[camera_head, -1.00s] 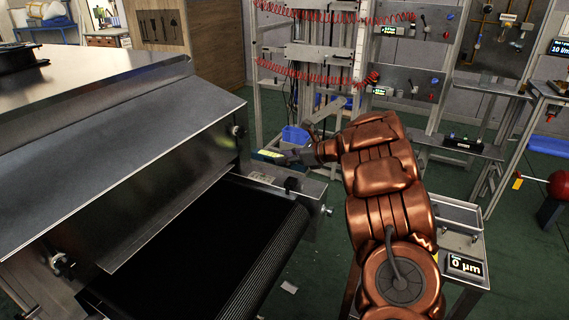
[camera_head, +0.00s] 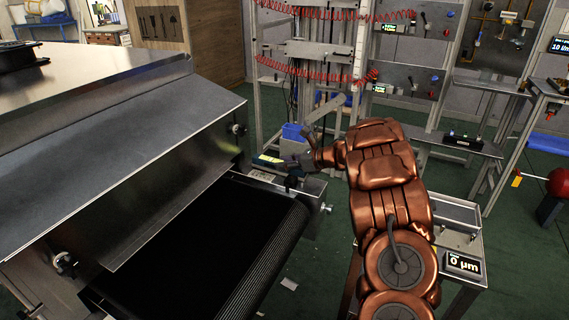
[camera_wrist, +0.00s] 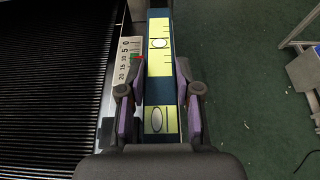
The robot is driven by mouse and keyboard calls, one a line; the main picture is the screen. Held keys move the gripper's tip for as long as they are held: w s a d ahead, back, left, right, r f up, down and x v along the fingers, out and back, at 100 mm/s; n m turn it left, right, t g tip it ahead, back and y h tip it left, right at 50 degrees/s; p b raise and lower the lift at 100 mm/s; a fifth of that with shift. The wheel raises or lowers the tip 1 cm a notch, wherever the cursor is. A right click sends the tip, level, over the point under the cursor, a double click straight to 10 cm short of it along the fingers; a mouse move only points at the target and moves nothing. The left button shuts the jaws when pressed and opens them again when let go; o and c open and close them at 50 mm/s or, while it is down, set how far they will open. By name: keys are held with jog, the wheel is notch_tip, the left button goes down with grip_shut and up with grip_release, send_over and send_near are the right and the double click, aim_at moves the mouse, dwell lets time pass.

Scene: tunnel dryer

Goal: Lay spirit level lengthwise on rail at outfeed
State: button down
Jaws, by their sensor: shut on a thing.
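The spirit level, dark blue with yellow faces and vials, shows in the wrist view (camera_wrist: 159,65) and as a small yellow-green bar in the head view (camera_head: 267,159). My gripper (camera_wrist: 161,82) is shut on it, one purple-padded finger on each side; it also shows in the head view (camera_head: 297,161). The level points away from the wrist, roughly parallel to the rail (camera_head: 310,186) at the conveyor's outfeed end. In the wrist view it overlaps the right side of the rail's scale-marked strip (camera_wrist: 127,62). Whether its underside touches the rail is hidden.
The black ribbed belt (camera_wrist: 50,80) lies left of the rail. The metal dryer hood (camera_head: 130,165) stands left of the gripper. A small bench with a "0 µm" display (camera_head: 463,264) is at right. Green floor (camera_wrist: 225,60) is open right of the level.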

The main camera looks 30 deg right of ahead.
jog(key=shift+f, duration=0.1)
jog(key=c, duration=0.8)
grip_release()
jog(key=shift+r, duration=0.2)
jog(key=shift+s+d, duration=0.15)
jog(key=shift+s, duration=0.05)
jog(key=b+v, duration=0.1)
jog(key=v, duration=1)
jog(key=shift+s+r+b, duration=0.1)
jog(key=shift+s+b, duration=0.2)
